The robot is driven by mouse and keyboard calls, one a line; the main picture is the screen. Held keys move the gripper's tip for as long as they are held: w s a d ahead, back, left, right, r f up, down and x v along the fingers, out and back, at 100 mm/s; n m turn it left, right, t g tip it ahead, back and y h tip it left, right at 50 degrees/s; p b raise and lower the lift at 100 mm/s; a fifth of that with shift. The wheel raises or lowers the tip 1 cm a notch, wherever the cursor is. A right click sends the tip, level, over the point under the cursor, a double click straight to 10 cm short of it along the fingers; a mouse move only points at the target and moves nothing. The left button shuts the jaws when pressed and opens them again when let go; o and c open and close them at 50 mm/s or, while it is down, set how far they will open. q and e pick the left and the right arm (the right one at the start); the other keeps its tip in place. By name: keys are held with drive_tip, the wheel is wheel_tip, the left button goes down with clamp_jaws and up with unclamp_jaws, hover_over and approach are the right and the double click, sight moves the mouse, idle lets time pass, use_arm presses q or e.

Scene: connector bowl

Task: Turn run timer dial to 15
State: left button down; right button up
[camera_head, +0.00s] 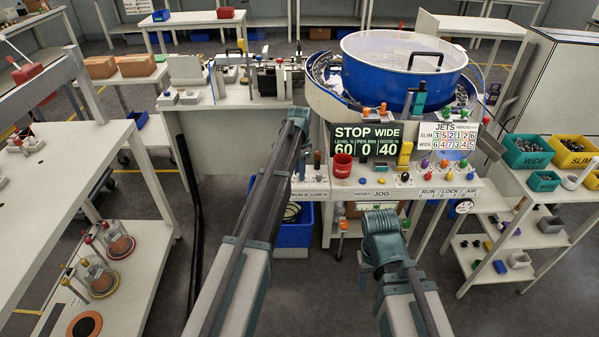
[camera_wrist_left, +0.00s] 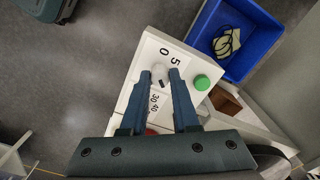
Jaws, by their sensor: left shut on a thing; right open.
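The run timer dial (camera_wrist_left: 159,72) is a small pale round knob on a white panel (camera_wrist_left: 150,45) in the left wrist view. Printed numbers stand around it; 0, 5, 30 and 40 can be read, and others are covered by my fingers. A small dark mark shows on the dial's lower side; I cannot tell which number it points at. My left gripper (camera_wrist_left: 159,79) is shut on the dial, one finger on each side. In the head view my left gripper (camera_head: 301,130) reaches the panel's left end. My right gripper (camera_head: 376,235) is open, low before the machine.
A blue bin (camera_wrist_left: 233,38) is below the panel.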

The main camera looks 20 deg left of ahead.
use_arm(q)
drive_tip(key=shift+m, duration=0.6)
drive_tip(key=c, duration=0.7)
unclamp_jaws()
drive_tip(key=shift+o, duration=0.2)
wheel_tip(320, 180, up, 14)
drive_tip(key=p, duration=1.3)
drive_tip(key=shift+p, duration=0.4)
drive_tip(key=shift+f, duration=0.15)
